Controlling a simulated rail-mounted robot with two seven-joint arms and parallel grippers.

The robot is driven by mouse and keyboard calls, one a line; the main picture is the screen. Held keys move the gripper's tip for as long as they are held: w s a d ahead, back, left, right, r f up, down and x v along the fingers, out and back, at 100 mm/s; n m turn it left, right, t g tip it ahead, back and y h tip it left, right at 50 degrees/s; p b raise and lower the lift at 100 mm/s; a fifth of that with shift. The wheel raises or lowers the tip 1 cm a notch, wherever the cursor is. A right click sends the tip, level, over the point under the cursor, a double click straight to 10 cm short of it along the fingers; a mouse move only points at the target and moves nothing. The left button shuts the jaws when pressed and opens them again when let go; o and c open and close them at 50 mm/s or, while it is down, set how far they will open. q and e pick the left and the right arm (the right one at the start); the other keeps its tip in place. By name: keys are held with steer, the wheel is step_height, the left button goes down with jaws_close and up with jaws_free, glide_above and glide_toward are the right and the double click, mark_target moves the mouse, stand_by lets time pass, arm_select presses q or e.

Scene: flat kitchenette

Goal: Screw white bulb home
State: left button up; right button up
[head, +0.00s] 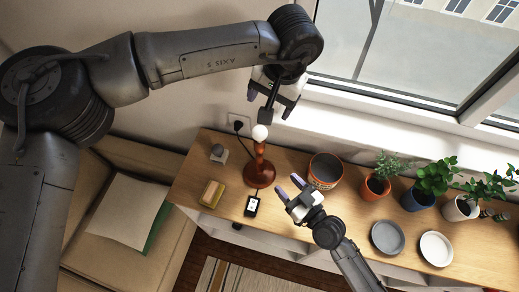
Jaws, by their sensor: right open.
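The white bulb (260,132) sits at the top of the reddish-brown lamp (260,172), which stands upright on the wooden counter. How deep the bulb sits in the socket cannot be told. My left gripper (270,103) hangs just above the bulb in the picture, pointing down. Whether it touches the bulb, and whether its jaws are apart, is unclear. My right gripper (290,188) is open and empty, to the right of the lamp base, with its fingers pointing up and left in the picture.
A dark-filled pot (325,170), potted plants (375,187), a grey plate (388,237) and a white plate (436,248) stand to the right. A wall outlet (238,124) is behind.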

mark_target(259, 154)
stand_by(0.3)
steer(key=x, duration=1.3)
steer(key=shift+w+a, duration=0.25)
steer(key=shift+w, duration=0.05)
steer(key=shift+c, duration=0.3)
jaws_close()
